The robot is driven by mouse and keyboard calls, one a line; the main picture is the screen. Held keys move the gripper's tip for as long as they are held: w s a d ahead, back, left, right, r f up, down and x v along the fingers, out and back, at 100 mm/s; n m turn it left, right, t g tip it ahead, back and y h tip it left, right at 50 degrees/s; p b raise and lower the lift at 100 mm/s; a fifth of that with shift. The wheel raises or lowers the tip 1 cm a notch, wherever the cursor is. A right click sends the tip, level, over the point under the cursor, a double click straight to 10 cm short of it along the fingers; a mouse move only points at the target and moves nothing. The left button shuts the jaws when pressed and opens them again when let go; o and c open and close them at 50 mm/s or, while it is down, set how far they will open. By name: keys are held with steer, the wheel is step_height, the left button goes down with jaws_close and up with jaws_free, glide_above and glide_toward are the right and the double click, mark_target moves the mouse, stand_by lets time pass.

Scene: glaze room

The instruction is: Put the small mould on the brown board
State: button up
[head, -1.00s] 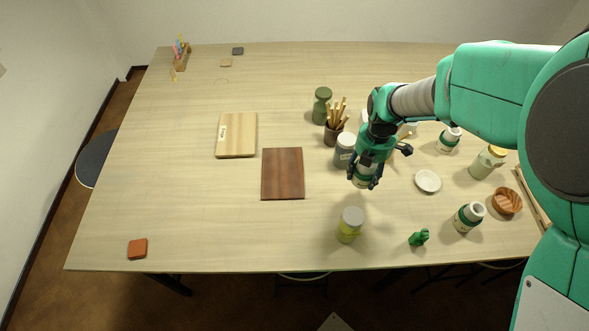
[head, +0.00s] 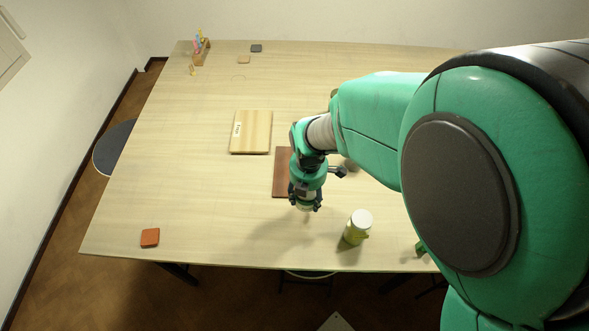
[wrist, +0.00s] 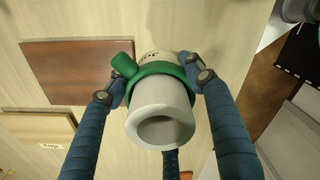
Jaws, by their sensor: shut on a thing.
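The small mould (wrist: 160,108) is a white cylinder with a green strap and a round hole in its end, seen close up in the wrist view. My gripper (wrist: 162,78) is shut on it, with fingers on both sides. In the head view the mould (head: 304,207) shows only partly below my gripper (head: 305,200). It appears to be held above the table, just off the front right of the brown board (head: 281,185). The brown board, also in the wrist view (wrist: 70,75), is flat, dark and bare where visible. My arm hides its right part in the head view.
A light board with a label (head: 250,132) lies behind left of the brown one. An orange tile (head: 150,237) lies front left. My arm hides the table's right side.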

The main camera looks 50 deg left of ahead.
steer(key=shift+s+a, duration=0.2)
steer(key=shift+s, duration=0.3)
steer(key=w+a, duration=0.2)
steer(key=a, duration=0.2)
steer(key=w+a+f, duration=0.1)
steer(key=w+a, duration=0.2)
steer(key=a, duration=0.2)
steer(key=w+a, duration=0.3)
steer(key=a, duration=0.2)
steer(key=shift+f, duration=0.25)
steer(key=shift+f, duration=1.8)
steer(key=shift+f, duration=0.1)
steer(key=o, duration=1.4)
steer(key=shift+d, duration=0.1)
steer(key=shift+o, duration=0.2)
